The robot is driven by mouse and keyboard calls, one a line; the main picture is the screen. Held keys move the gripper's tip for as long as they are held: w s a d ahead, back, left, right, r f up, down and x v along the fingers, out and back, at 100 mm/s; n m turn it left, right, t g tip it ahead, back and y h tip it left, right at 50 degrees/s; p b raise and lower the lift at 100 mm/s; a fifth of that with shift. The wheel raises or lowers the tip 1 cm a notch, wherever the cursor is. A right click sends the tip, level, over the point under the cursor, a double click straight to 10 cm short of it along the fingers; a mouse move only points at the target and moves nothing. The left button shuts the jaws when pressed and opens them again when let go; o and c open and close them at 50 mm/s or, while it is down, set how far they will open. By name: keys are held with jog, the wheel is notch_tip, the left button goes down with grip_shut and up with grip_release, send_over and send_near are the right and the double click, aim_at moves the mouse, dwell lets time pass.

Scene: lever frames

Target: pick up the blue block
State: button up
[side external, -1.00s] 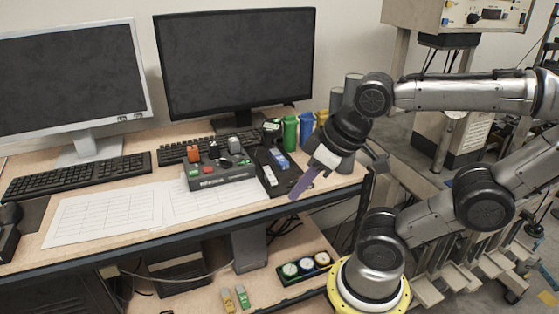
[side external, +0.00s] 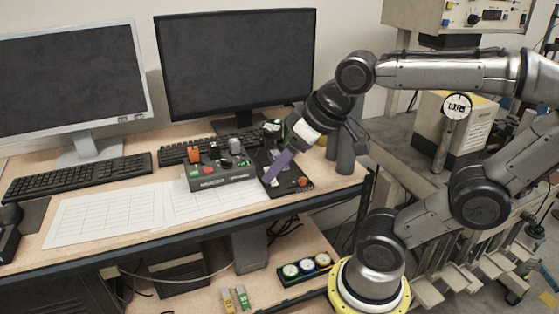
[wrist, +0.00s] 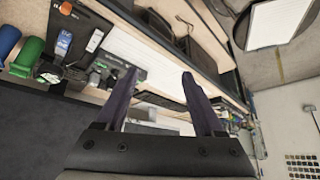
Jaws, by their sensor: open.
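A small blue block (wrist: 64,42) lies on a black board (wrist: 84,16) at the upper left of the wrist view, beside a white piece (wrist: 95,40). In the side view my gripper (side external: 268,180) is over the black board (side external: 296,187) at the desk's right end, and its purple fingers and wrist hide the blue block. In the wrist view the two fingers stand apart with nothing between them. The block is off to the left of the fingers there. The height of the fingertips above the board is hard to tell.
A grey control box (side external: 222,178) with an orange lever (side external: 194,154) stands left of the board. Green (wrist: 27,57) and blue (wrist: 8,40) cylinders stand near the block. A monitor (side external: 235,65) and keyboard (side external: 200,146) are behind. Paper sheets (side external: 110,216) cover the desk's left front.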

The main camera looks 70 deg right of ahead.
jog(key=w+d+m+g+h, duration=0.1)
jog(key=w+d+m, duration=0.25)
jog(key=d, duration=0.55)
jog(key=w+d+m+g+h, duration=0.1)
jog(key=w+d+m+h, duration=0.15)
jog(key=w+d, duration=0.45)
jog(key=shift+m+g+y, duration=0.35)
jog(key=shift+m+g, duration=0.35)
jog(key=shift+m, duration=0.2)
jog(key=d+f, duration=0.3)
jog(key=s+d+f, duration=0.1)
jog(key=d+f, duration=0.2)
jog(key=f, duration=0.1)
jog(key=d+f, duration=0.2)
jog(key=f, duration=0.2)
jog(key=shift+s+d, duration=0.2)
jog(key=shift+d, duration=0.2)
jog(key=shift+s+x, duration=0.2)
jog(key=shift+x, duration=2.55)
grip_shut()
